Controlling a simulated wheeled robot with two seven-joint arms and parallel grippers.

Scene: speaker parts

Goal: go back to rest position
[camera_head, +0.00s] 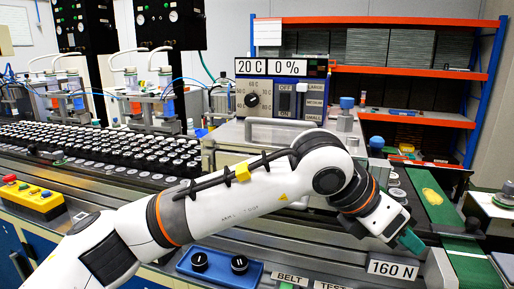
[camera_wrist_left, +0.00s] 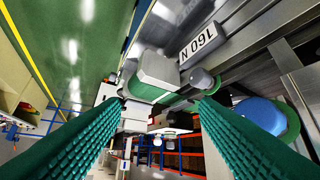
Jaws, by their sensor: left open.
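My left arm comes in from the lower left of the head view and reaches across the machine bench. Its gripper (camera_head: 410,241) is over the right side of the bench, next to the "160 N" label (camera_head: 392,269). In the left wrist view the two green ridged fingers of this gripper (camera_wrist_left: 159,103) are spread apart with nothing held between them. The label also shows there, turned over (camera_wrist_left: 197,42). My right gripper is in neither view.
A control box (camera_head: 283,88) reading "20 C" and "0 %" stands behind the arm. Many dark speaker parts (camera_head: 120,147) fill the left of the bench. A yellow button box (camera_head: 32,199), a blue two-knob tray (camera_head: 219,268) and a green belt (camera_head: 430,196) are also near.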

